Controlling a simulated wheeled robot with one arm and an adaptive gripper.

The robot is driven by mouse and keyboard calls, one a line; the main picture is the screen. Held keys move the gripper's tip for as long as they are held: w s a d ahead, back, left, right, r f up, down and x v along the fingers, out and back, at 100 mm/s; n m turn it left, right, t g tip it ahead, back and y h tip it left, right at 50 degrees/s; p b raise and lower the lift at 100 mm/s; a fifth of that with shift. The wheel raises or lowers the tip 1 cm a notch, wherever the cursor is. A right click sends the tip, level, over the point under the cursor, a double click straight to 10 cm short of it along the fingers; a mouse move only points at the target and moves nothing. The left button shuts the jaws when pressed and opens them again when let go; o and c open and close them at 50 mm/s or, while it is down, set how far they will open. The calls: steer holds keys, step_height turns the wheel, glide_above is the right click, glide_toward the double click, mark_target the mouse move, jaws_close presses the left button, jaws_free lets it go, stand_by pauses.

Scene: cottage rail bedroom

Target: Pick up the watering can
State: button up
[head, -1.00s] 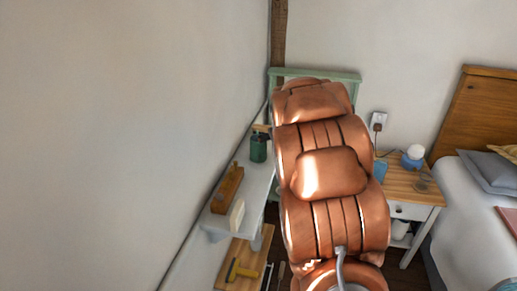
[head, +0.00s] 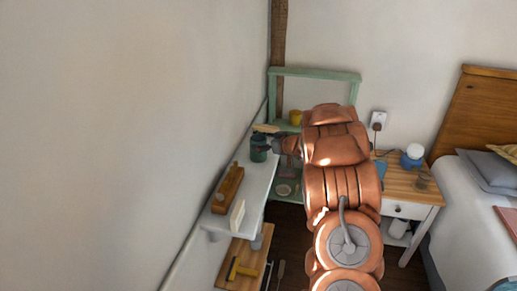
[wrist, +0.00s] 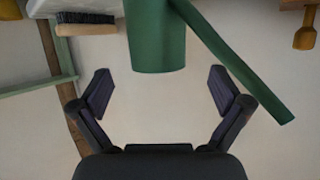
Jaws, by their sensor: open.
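The dark green watering can (head: 258,148) stands on the white wall shelf, near its far end. In the wrist view the watering can (wrist: 155,38) is at the top middle, with its long spout (wrist: 235,65) slanting down to the right; its upper part is cut off by the frame. My gripper (wrist: 161,84) is open and empty, its two fingers spread left and right of the can's line with a gap to its near edge. In the head view my gripper (head: 277,146) is just right of the can, partly hidden by my arm.
The white shelf (head: 262,183) also holds a wooden block-like tool (head: 228,188) and a small pale block (head: 237,216). A brush (wrist: 87,26) lies near the can. A green rack (head: 315,74) stands behind; a nightstand (head: 405,183) and bed (head: 470,220) are to the right.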

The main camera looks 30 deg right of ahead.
mark_target(258, 141)
steer(key=shift+p+x, duration=0.85)
steer(key=shift+x, duration=1.95)
steer(key=shift+d, duration=0.2)
steer(key=shift+c, duration=0.4)
steer(key=shift+r, duration=0.1)
steer(key=c, duration=1.5)
steer(key=shift+c, duration=0.3)
steer(key=shift+r, duration=0.1)
